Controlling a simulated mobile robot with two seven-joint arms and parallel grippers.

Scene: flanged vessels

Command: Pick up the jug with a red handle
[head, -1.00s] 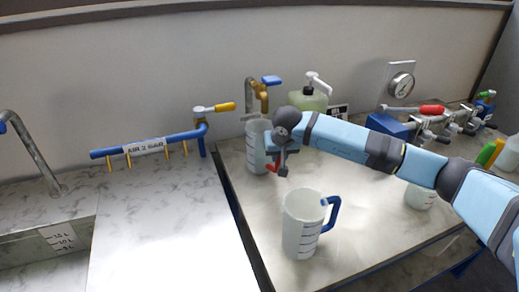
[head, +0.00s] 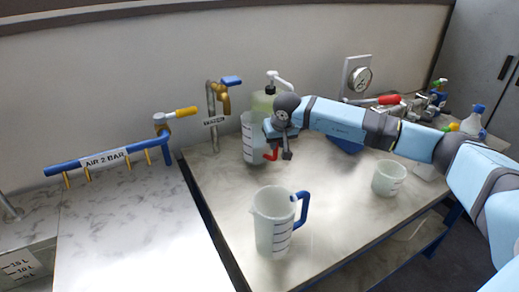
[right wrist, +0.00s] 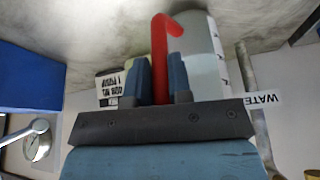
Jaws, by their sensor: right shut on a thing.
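The jug with a red handle (head: 249,137) is a pale translucent jug with dark measuring marks, upright at the back of the worktop below the brass tap. Its red handle (right wrist: 160,55) shows between the two fingers in the right wrist view. My right gripper (head: 278,148) is shut on that handle; in the right wrist view its fingers (right wrist: 158,80) press it from both sides. In the head view the gripper partly covers the handle. Whether the jug's base touches the worktop is hard to tell. My left gripper is not in view.
A jug with a blue handle (head: 273,225) stands at the front of the worktop (head: 340,220). A small white beaker (head: 389,178) stands right. A pump bottle (head: 264,102) and a brass tap (head: 218,103) are close behind the held jug. A blue air pipe (head: 105,160) runs left.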

